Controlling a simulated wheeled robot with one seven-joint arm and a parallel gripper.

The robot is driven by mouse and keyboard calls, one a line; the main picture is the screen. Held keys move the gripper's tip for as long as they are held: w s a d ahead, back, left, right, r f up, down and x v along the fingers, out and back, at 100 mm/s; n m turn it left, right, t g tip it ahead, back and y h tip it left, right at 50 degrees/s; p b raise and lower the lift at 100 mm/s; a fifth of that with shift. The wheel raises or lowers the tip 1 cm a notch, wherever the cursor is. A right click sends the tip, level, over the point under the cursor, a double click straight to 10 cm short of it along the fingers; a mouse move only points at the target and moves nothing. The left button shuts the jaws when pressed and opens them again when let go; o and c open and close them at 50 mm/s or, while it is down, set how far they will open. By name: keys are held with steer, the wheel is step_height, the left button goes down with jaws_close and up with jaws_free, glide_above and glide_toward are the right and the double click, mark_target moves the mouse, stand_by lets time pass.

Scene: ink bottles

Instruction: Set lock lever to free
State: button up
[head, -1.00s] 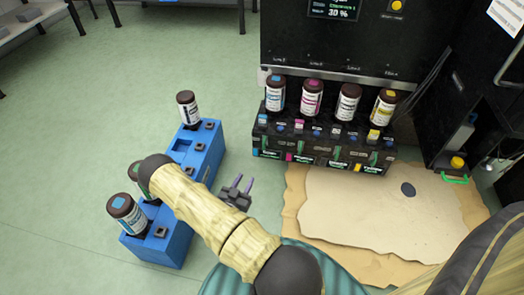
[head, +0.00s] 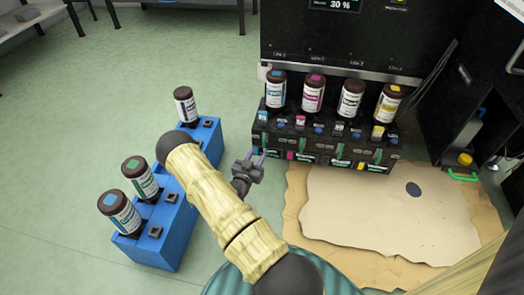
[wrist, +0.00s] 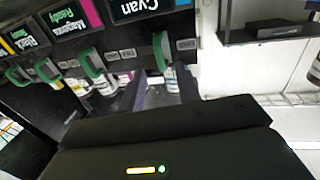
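The ink machine's row of stations (head: 325,140) has small green lock levers along its front. In the wrist view the green lever at the Cyan label (wrist: 160,50) is nearest my gripper, with the Magenta lever (wrist: 92,66) and the Black lever (wrist: 47,70) further left. I cannot tell from these frames which position each lever is in. My gripper (head: 256,160) is open and empty, in front of the left end of the stations. Its fingers appear to be apart from the levers. The wrist view shows its dark body along the bottom.
Several ink bottles stand upright in the machine, including a cyan-labelled one (head: 276,92). A blue rack (head: 165,235) with more bottles (head: 119,212) stands on the floor to the left, beside my arm. Torn cardboard (head: 385,215) lies in front of the machine.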

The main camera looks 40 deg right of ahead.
steer(key=b+x, duration=0.2)
steer(key=x, duration=0.3)
steer(key=shift+w+d, duration=0.2)
steer(key=shift+d, duration=0.05)
jaws_close()
